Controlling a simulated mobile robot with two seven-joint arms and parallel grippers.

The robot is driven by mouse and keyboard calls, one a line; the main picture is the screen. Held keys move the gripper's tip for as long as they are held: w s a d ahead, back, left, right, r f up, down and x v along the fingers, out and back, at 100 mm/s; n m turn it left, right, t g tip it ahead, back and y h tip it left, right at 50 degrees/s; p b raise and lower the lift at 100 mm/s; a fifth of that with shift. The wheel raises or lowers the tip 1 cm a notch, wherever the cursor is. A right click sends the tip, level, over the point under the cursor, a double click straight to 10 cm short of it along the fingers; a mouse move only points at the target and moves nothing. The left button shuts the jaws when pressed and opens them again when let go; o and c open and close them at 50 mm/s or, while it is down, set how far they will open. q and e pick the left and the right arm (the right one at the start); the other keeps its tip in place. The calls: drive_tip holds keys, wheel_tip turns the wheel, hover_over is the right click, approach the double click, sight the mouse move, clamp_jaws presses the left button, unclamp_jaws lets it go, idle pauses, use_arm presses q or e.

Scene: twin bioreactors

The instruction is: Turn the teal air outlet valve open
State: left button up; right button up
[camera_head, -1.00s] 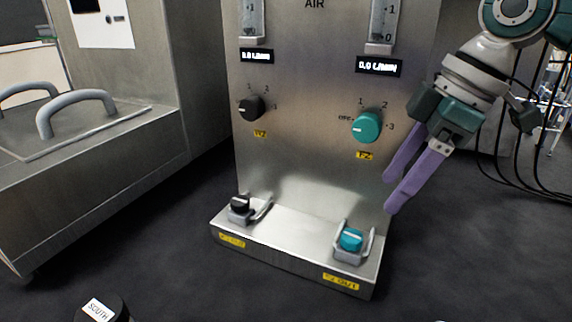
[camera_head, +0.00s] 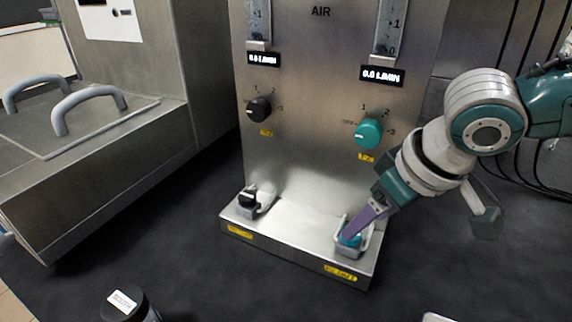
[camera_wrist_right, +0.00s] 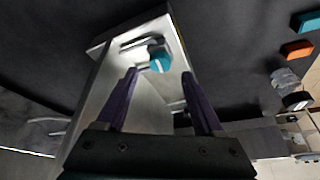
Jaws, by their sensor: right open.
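The teal air outlet valve (camera_head: 346,241) is a small knob on the right end of the steel ledge at the panel's foot, inside a grey metal guard. My right gripper (camera_head: 352,231) reaches down to it from the right, its purple fingers partly covering the knob. In the right wrist view the teal knob (camera_wrist_right: 160,64) lies ahead, between the lines of the two spread fingers (camera_wrist_right: 160,74). The gripper is open; I cannot tell whether a finger touches the knob. My left gripper is out of view.
A black outlet knob (camera_head: 247,198) sits at the ledge's left end. Above are a black dial (camera_head: 258,108) and a larger teal dial (camera_head: 368,133) on the steel panel. A black-capped item (camera_head: 124,303) stands at the lower left. Dark floor lies in front.

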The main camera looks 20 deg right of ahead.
sight(357, 236)
drive_tip(key=shift+b+x, duration=0.4)
drive_tip(key=shift+x, duration=1.7)
drive_tip(key=shift+c, duration=0.2)
clamp_jaws()
